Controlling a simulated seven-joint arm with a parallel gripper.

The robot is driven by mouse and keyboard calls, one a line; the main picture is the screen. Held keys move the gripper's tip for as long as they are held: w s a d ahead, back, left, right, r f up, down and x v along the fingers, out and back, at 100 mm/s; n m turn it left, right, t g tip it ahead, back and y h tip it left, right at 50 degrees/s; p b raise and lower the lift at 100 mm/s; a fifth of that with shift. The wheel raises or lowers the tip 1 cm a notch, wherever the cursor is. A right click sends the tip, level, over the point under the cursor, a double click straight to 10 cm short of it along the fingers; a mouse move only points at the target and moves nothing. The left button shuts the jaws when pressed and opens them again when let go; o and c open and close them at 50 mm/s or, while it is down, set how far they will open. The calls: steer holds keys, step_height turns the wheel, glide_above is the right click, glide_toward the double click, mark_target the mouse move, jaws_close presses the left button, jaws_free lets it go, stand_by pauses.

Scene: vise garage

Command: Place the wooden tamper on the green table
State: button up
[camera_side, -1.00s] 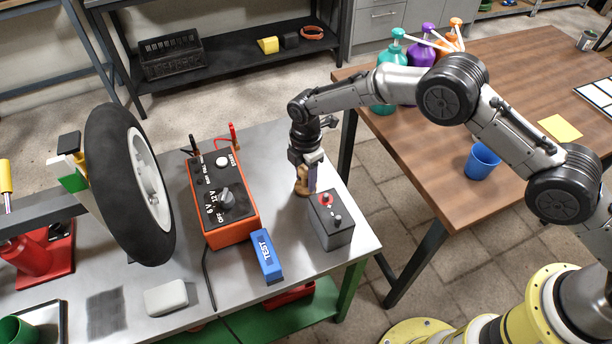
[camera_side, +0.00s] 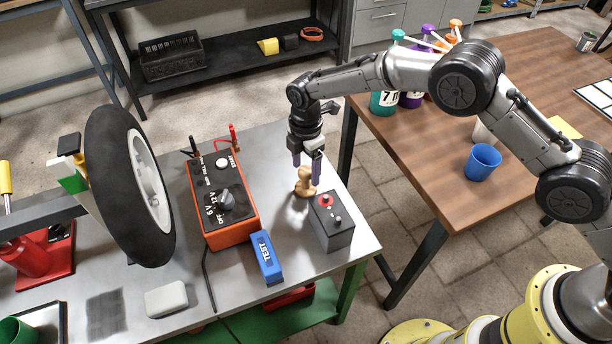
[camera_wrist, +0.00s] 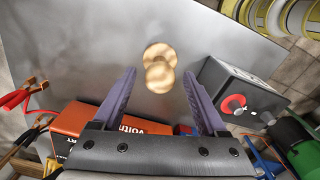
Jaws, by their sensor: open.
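The wooden tamper (camera_side: 305,181) stands on the grey metal top of the green-framed table (camera_side: 312,262), between the orange charger and the grey battery. My gripper (camera_side: 306,170) is open just above the tamper, with nothing between its fingers. In the wrist view the tamper (camera_wrist: 160,68) shows from above as a round knob over a wider base. It lies beyond the tips of the two open purple fingers (camera_wrist: 160,78), centred between them.
The orange charger (camera_side: 228,222) is left of the tamper, and the grey battery (camera_side: 331,222) is close on its right. A blue TEST block (camera_side: 266,256) lies in front. A wooden table (camera_side: 440,190) with a blue cup (camera_side: 482,162) stands to the right.

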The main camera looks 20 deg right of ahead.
step_height(320, 180, up, 8)
steer(key=shift+f, duration=0.1)
steer(key=shift+d+r, duration=0.1)
steer(key=shift+r, duration=0.1)
steer(key=s+d+r+m+t, duration=0.1)
steer(key=s+d+r+m, duration=0.45)
steer(key=d+r, duration=0.45)
steer(key=s+d+r+m+t, duration=0.2)
steer(key=s+d+r+m, duration=0.4)
steer(key=r, duration=0.5)
steer(key=s+d+m+t, duration=0.1)
steer(key=s+d+m, duration=0.2)
steer(key=s, duration=0.5)
steer(key=s+d+f+m, duration=0.1)
steer(key=s+d+m, duration=0.2)
steer(key=s, duration=0.5)
steer(key=s+d+m+t, duration=0.1)
steer(key=s+d+m, duration=0.2)
steer(key=s+d, duration=0.2)
steer(key=s, duration=0.3)
steer(key=shift+d+f+t, duration=0.15)
steer(key=shift+d+t, duration=0.15)
steer(key=shift+d, duration=0.05)
steer(key=shift+c, duration=0.2)
